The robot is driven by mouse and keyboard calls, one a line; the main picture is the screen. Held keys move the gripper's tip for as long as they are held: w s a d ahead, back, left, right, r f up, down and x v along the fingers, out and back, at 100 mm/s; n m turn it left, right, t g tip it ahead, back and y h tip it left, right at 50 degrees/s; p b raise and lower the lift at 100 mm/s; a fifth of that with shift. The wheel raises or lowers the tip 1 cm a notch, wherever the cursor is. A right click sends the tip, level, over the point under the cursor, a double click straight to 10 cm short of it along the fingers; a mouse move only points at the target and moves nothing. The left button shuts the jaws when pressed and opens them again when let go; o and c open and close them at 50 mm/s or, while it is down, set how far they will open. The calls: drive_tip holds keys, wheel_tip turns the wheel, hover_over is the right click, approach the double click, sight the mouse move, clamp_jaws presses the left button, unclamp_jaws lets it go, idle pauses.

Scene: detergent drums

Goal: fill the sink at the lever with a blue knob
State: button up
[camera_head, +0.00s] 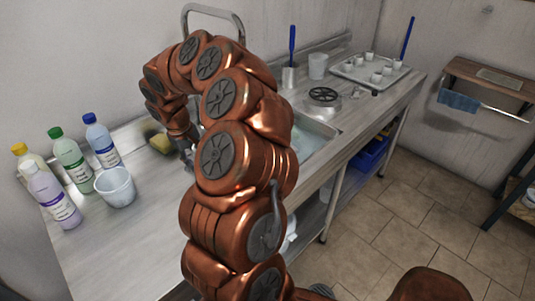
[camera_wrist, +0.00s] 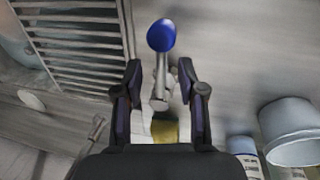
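In the wrist view, a lever with a blue knob (camera_wrist: 161,35) points up the picture. Its pale metal stem (camera_wrist: 160,75) lies between the two dark fingers of my gripper (camera_wrist: 159,68). The fingers are apart, with a visible gap on each side of the stem, and the knob shows beyond the fingertips. In the head view, my gripper (camera_head: 187,148) is small and partly hidden by my arm, beside the sink (camera_head: 318,138). My arm covers much of the sink basin. The lever cannot be made out in the head view.
A yellow sponge (camera_head: 161,143) lies near my gripper. A white bucket (camera_head: 115,188) and several bottles, one green-capped (camera_head: 70,160), stand on the left counter. A slatted grate (camera_wrist: 80,45) shows in the wrist view. A tray (camera_head: 362,71) with cups sits on the far counter.

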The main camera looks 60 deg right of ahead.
drive_tip(key=shift+d+b, duration=0.2)
drive_tip(key=shift+b, duration=0.15)
idle(0.3)
drive_tip(key=shift+o, duration=0.4)
drive_tip(key=shift+s, duration=0.1)
drive_tip(key=o, duration=0.3)
drive_tip(key=shift+r, duration=0.15)
drive_tip(key=shift+a+r+p, duration=0.15)
drive_tip(key=shift+r+p, duration=0.1)
drive_tip(key=shift+r, duration=0.75)
drive_tip(key=shift+a+r+p, duration=0.1)
drive_tip(key=shift+r+p, duration=0.15)
drive_tip(key=shift+r, duration=0.85)
drive_tip(key=r, duration=0.4)
drive_tip(key=a+r, duration=0.1)
drive_tip(key=r, duration=0.2)
drive_tip(key=a+r, duration=0.1)
drive_tip(key=r, duration=0.3)
drive_tip(key=shift+w+a+r, duration=0.15)
drive_tip(key=shift+w+r, duration=0.2)
drive_tip(key=shift+w, duration=0.05)
